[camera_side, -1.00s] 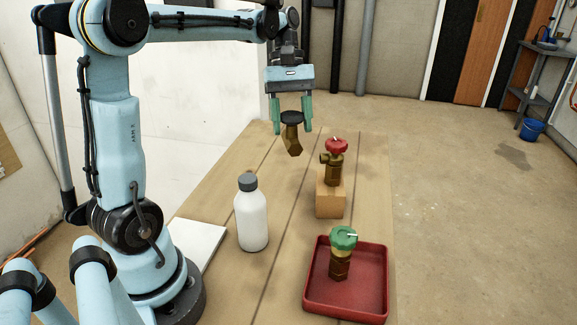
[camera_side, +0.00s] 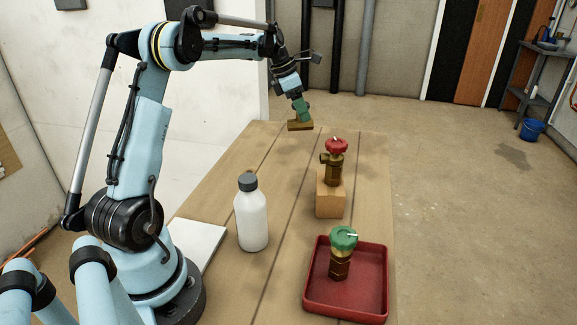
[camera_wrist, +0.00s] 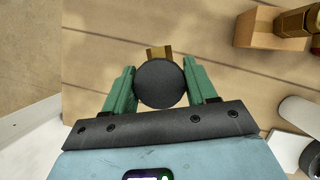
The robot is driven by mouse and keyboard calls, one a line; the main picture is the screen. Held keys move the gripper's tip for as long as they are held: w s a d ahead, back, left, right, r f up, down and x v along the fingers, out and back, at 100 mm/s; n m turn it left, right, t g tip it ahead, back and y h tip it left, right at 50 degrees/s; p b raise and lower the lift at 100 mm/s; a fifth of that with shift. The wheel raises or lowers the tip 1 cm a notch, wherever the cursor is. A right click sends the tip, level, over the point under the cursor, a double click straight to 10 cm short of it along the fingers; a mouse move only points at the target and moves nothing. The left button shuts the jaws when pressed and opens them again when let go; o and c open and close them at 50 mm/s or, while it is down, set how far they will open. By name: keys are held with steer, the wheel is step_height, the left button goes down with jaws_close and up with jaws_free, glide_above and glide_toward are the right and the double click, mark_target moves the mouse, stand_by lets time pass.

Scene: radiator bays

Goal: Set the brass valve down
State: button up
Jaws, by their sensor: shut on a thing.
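My gripper (camera_side: 301,108) is shut on a brass valve (camera_side: 300,125) over the far end of the wooden table (camera_side: 240,165). In the side view the valve's brass body lies across below the green fingers, and its black knob is hidden. In the wrist view the round black knob (camera_wrist: 160,83) sits between the two green fingers, with a bit of brass body (camera_wrist: 158,52) showing beyond it. I cannot tell whether the valve touches the table.
A red-knobbed valve (camera_side: 335,165) stands on a wooden block (camera_side: 329,200). A green-knobbed valve (camera_side: 341,255) stands in a red tray (camera_side: 318,296) at the front right. A white bottle (camera_side: 251,218) stands front left, near a white slab (camera_side: 197,240). The table's far left is clear.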

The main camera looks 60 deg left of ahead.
steer(key=shift+s+a+f, duration=0.3)
steer(key=shift+a+f, duration=1.45)
steer(key=shift+s+a+f, duration=0.3)
steer(key=shift+a+f, duration=1.45)
steer(key=shift+a, duration=0.05)
steer(key=shift+s+a+f, duration=0.3)
steer(key=shift+a+f, duration=1.45)
steer(key=shift+f, duration=0.1)
steer(key=o, duration=1.4)
steer(key=shift+o, duration=0.2)
